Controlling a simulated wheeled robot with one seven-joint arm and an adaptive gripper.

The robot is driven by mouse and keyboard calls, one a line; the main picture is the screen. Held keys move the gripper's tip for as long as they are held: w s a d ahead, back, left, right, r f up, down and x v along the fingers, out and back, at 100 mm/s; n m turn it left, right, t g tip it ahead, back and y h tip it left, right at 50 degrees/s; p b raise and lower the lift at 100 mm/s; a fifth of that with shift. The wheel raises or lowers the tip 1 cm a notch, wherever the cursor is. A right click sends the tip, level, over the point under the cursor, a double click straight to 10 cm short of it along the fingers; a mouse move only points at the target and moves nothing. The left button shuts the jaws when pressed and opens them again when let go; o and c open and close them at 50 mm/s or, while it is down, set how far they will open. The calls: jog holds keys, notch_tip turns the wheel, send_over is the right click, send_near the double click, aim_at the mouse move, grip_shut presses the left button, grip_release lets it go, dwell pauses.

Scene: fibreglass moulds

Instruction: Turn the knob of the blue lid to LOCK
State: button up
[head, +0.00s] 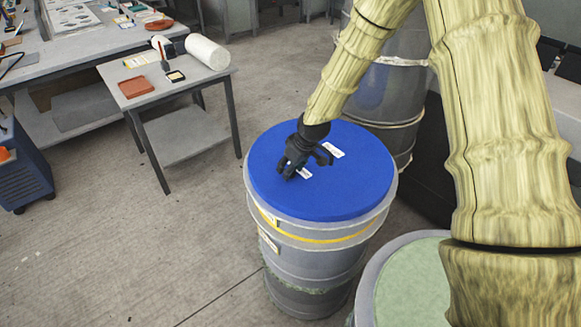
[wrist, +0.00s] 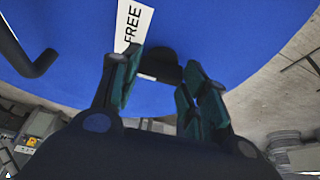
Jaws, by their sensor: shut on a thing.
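The blue lid (head: 350,185) sits on top of a grey drum. My gripper (head: 290,172) points down at the lid, left of its middle, and covers the knob in the head view. In the wrist view my gripper (wrist: 157,88) has its green-padded fingers on either side of the black knob (wrist: 160,63) and is shut on it. A white label reading FREE (wrist: 132,24) lies beside the knob on the lid. The head view shows two small white labels, one (head: 333,150) right of my gripper and one (head: 304,173) beside it. Their text is too small to read there.
A black bent bar (wrist: 28,58) shows at the left of the wrist view. A pale green-topped drum (head: 412,285) stands at front right, and another grey drum (head: 385,95) behind. A small side table (head: 190,85) stands left, with bare floor between.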

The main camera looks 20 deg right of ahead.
jog(key=shift+o, duration=0.2)
jog(key=n, duration=0.2)
jog(key=n+g+y, duration=0.1)
jog(key=n, duration=0.1)
jog(key=shift+w+d+n+y, duration=0.1)
jog(key=shift+d+n+y, duration=0.05)
jog(key=shift+n+y, duration=0.2)
jog(key=shift+n+g+y, duration=0.25)
jog(key=shift+n+g, duration=0.25)
jog(key=shift+n, duration=1.05)
jog(key=shift+c, duration=0.2)
jog(key=o, duration=1)
jog(key=shift+o, duration=0.2)
jog(key=v, duration=1.2)
jog(key=shift+w, duration=0.1)
